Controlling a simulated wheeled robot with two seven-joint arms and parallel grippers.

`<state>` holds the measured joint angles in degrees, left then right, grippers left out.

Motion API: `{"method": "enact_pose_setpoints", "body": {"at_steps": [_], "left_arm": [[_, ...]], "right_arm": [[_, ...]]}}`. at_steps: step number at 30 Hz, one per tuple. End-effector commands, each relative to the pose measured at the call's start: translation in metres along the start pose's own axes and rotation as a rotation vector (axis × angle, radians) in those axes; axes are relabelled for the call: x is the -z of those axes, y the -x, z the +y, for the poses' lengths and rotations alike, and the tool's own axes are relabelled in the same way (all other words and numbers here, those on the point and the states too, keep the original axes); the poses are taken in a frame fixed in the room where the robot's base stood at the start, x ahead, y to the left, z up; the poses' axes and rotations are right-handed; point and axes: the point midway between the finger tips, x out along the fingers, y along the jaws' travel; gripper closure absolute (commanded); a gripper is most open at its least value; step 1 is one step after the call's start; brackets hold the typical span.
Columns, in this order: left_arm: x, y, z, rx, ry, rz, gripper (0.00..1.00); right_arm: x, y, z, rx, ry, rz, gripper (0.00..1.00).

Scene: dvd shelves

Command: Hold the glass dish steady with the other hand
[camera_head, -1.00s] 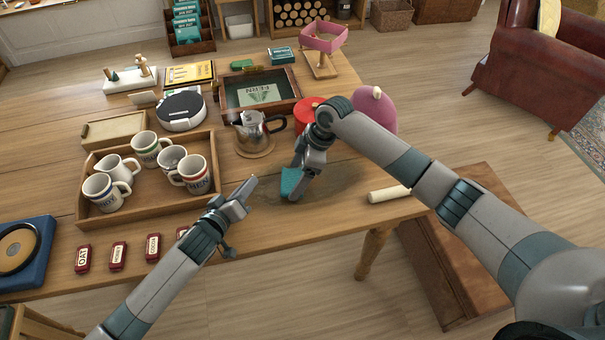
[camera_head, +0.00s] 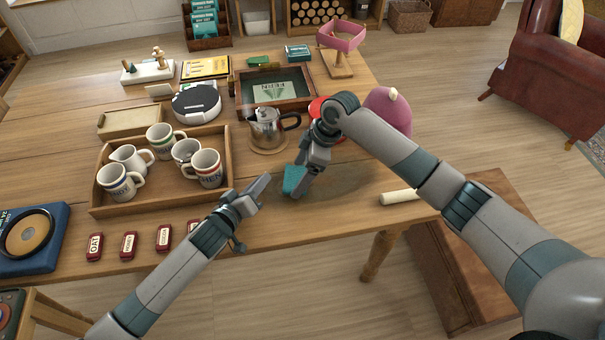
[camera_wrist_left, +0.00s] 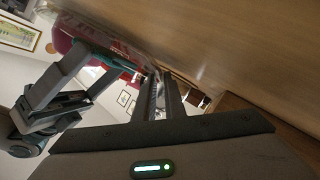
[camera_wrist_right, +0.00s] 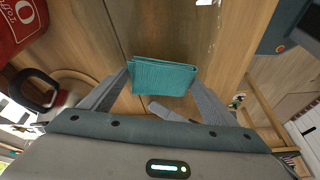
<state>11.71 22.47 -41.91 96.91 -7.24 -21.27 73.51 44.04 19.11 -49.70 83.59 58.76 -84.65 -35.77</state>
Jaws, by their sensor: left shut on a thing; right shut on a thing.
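My left gripper (camera_head: 262,182) is low over the table's near edge, its narrow fingers closed. In the left wrist view a clear, glinting surface (camera_wrist_left: 128,42), apparently the glass dish, lies at those fingertips (camera_wrist_left: 160,85). The dish is so transparent that its outline cannot be made out in the head view. My right gripper (camera_head: 298,170) is shut on a folded teal cloth (camera_head: 293,181), just right of the left fingertips. The cloth hangs between the right fingers in the right wrist view (camera_wrist_right: 163,76). A darker patch (camera_head: 345,185) shows on the wood to its right.
A glass teapot (camera_head: 265,127) stands behind the grippers. A wooden tray (camera_head: 228,150) with several mugs is to the left. Small red labelled tins (camera_head: 164,237) line the near edge. A pale roll (camera_head: 398,197) and a pink cosy (camera_head: 390,108) are at the right.

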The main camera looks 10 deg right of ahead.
Motion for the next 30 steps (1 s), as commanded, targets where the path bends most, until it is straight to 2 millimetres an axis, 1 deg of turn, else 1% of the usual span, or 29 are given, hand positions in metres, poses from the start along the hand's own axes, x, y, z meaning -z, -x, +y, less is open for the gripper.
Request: {"method": "enact_pose_setpoints", "body": {"at_steps": [1,12,16,26,30], "left_arm": [[-0.004,0.001,-0.005,0.011,-0.002,-0.006,1.00],[-0.003,0.001,-0.007,0.015,-0.004,-0.006,1.00],[-0.002,0.001,-0.007,0.016,-0.005,-0.005,1.00],[-0.002,0.001,-0.008,0.017,-0.005,-0.005,1.00],[-0.002,0.001,-0.009,0.018,-0.005,-0.005,1.00]], "right_arm": [[0.001,0.005,0.001,-0.003,0.000,-0.001,0.36],[0.010,0.034,0.004,-0.010,-0.003,-0.002,0.36],[0.011,0.038,0.004,-0.010,-0.003,-0.003,0.36],[0.011,0.039,0.005,-0.011,-0.003,-0.003,0.36],[0.014,0.044,0.005,-0.012,-0.003,-0.003,0.36]]}}
